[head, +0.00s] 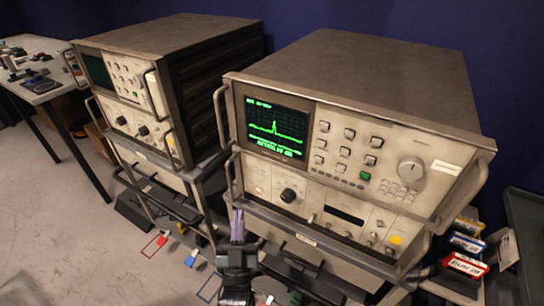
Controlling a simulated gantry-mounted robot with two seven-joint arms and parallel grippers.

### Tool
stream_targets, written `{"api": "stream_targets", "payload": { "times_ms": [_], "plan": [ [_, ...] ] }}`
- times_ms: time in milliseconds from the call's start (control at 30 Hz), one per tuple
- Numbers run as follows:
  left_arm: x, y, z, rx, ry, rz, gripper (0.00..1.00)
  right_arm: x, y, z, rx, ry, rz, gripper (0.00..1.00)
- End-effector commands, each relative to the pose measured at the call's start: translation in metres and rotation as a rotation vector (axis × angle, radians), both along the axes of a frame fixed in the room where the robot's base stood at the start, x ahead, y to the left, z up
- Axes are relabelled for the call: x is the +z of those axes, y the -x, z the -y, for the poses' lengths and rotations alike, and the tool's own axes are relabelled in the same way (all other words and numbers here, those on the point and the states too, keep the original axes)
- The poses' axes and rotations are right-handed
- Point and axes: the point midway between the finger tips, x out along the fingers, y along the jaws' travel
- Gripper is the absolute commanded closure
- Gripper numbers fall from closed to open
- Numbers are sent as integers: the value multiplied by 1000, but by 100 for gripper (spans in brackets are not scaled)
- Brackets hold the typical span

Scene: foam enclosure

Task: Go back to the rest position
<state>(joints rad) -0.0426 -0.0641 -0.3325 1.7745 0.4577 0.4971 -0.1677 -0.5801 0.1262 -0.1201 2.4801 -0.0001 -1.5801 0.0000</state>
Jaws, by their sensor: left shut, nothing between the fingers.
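My left gripper (237,226) shows at the bottom centre of the head view. Its purple fingers point up and are closed together with nothing between them. It is in front of the lower left part of the near instrument (360,85); I cannot tell whether it touches it. The near instrument is a beige unit with a lit green trace on its screen (275,126), a large knob (411,168) and rows of buttons. My right gripper is not in view.
A second instrument (165,40) with a dark screen stands on a cart at the left. A white table (40,85) with small items is at the far left. Coloured boxes (464,264) lie at the lower right. Red and blue outlines mark the floor (120,250), which is open at the left.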

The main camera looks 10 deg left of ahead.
Motion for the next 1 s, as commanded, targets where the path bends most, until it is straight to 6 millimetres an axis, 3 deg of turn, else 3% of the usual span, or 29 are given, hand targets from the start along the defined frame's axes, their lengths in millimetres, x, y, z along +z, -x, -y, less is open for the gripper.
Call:
{"api": "stream_targets", "payload": {
  "times_ms": [233,467,767,1000],
  "plan": [
    [-12,14,-4,3,-12,-67,100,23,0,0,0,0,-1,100],
    [-2,58,-36,0,-30,-208,100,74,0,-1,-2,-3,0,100],
    [-16,98,-48,-156,14,-745,100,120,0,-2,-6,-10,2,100],
    [-35,158,-44,-257,16,-1235,100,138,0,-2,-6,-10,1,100]
  ]
}}
